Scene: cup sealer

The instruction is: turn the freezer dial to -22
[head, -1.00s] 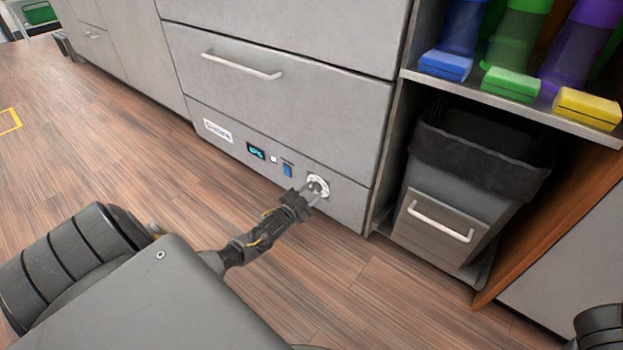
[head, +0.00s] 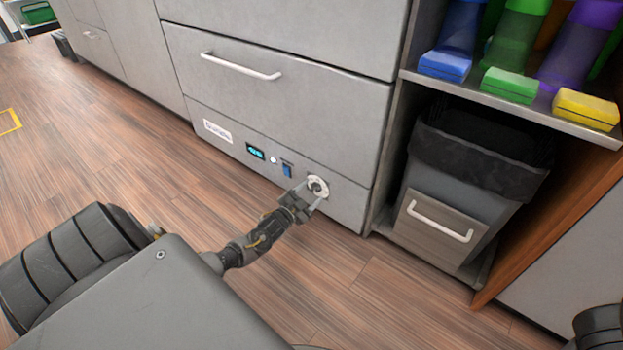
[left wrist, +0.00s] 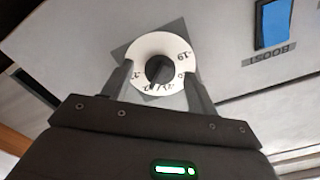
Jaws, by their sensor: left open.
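The freezer dial (head: 317,186) is a white numbered disc with a dark knob, low on the grey freezer front (head: 340,203). In the left wrist view the dial (left wrist: 178,56) shows -19 at its upper right and other marks along its lower edge, too small to read surely. My left gripper (head: 309,196) is in front of the dial. Its fingers are open, one on each side of the dark knob, and I cannot tell whether they touch the disc. The small display (head: 255,152) is lit, its digits too blurred to read. My right gripper is not seen.
A blue BOOST switch (head: 287,169) sits left of the dial; it also shows in the left wrist view (left wrist: 272,22). A drawer handle (head: 240,66) is above. A bin (head: 455,195) stands to the right. The wooden floor in front is clear.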

